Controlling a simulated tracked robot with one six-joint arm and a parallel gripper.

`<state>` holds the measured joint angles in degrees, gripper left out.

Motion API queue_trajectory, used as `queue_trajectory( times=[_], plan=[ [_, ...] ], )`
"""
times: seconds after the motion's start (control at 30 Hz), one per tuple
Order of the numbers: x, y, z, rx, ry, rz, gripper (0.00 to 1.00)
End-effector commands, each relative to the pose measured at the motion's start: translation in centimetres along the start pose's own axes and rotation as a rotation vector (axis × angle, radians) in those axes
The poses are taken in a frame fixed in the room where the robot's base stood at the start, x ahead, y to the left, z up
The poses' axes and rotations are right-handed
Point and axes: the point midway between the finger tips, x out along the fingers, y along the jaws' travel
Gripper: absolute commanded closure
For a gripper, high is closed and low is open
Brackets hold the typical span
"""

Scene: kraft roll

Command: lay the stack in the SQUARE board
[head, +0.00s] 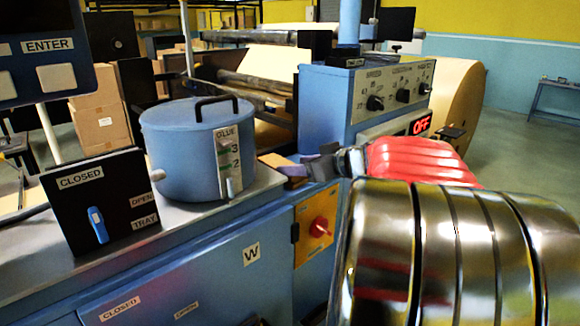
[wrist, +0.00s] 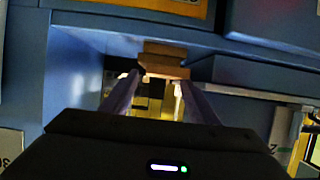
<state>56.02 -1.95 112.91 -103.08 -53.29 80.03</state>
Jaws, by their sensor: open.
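A small brown block (wrist: 163,58), perhaps the stack, shows in the wrist view just beyond my fingertips, against the blue machine. My gripper (wrist: 159,80) is open, its two fingers apart on either side of the block's lower part. I cannot tell whether they touch it. In the head view my gripper (head: 310,168) is at the right of the blue glue pot, by the machine's top edge, with a brown piece (head: 272,160) just left of it. My red and metallic arm links hide what lies behind them. I cannot make out a board marked SQUARE.
The lidded glue pot (head: 185,145) stands close left of my gripper. A blue control box (head: 360,95) with knobs and a red OFF display rises behind it. A black box (head: 85,205) marked CLOSED stands at the left. A red knob (head: 320,227) is on the front panel below.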

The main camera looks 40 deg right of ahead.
Motion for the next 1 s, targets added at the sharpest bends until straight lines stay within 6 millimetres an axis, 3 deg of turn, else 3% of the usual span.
queue_trajectory(
  times=[0.2,0.33,1.0],
  plan=[
    [-3.8,0.1,-0.1,0.000,0.001,0.005,0.46],
    [-5.0,0.1,0.0,0.001,0.000,0.003,0.46],
    [-5.5,0.0,0.0,0.000,0.000,0.001,0.46]
  ],
)
